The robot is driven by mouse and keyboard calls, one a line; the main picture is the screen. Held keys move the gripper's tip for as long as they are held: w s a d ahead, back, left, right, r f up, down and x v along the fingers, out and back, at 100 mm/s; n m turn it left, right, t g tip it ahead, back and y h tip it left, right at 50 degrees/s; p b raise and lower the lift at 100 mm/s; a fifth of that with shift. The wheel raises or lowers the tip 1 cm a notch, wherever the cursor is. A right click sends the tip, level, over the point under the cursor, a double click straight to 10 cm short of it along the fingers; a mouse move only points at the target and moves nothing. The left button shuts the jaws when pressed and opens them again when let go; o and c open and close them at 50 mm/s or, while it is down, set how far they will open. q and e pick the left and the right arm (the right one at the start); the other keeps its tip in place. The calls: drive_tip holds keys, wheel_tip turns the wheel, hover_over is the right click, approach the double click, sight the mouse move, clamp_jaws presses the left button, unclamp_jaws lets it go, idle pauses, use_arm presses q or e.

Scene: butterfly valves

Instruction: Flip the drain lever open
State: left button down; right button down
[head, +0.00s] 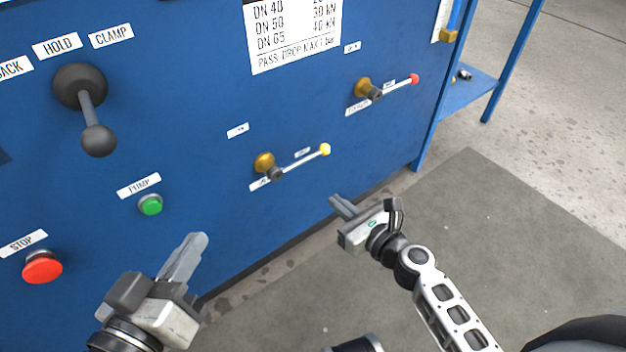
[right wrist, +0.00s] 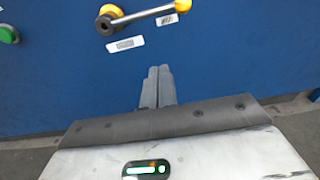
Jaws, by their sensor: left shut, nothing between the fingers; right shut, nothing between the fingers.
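Two small levers stick out from the blue panel, and their tags are too small to read, so I cannot tell which is the drain. The yellow-tipped lever (head: 300,160) has a brass hub and points right and slightly up. It also shows in the right wrist view (right wrist: 145,14), above my fingertips. The red-tipped lever (head: 396,87) sits higher and further right, pointing right and slightly up. My right gripper (head: 336,202) is shut and empty, below and right of the yellow tip, apart from it; its fingers show in the wrist view (right wrist: 159,72). My left gripper (head: 197,240) is shut and empty, lower left.
A black knobbed selector (head: 88,105), a green pump button (head: 150,205) and a red stop button (head: 42,267) are on the panel's left. A white notice (head: 292,35) hangs above the levers. A blue shelf frame (head: 470,95) stands right. The floor mat (head: 500,230) is clear.

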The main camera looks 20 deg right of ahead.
sight(301, 162)
drive_tip(key=b+x, duration=0.2)
drive_tip(key=x, duration=0.8)
use_arm(q)
drive_tip(key=shift+a+f+p, duration=0.15)
drive_tip(key=shift+a+p, duration=0.05)
drive_tip(key=shift+p, duration=1.5)
use_arm(e)
drive_tip(key=shift+s+d+r, duration=0.1)
drive_tip(key=shift+s+r, duration=0.1)
drive_tip(key=shift+r, duration=0.8)
drive_tip(key=shift+s+r, duration=0.2)
drive_tip(key=shift+r, duration=0.8)
use_arm(q)
drive_tip(key=shift+d+m, duration=0.1)
drive_tip(key=shift+m, duration=0.2)
use_arm(e)
drive_tip(key=shift+r+n, duration=0.25)
drive_tip(key=shift+n, duration=0.15)
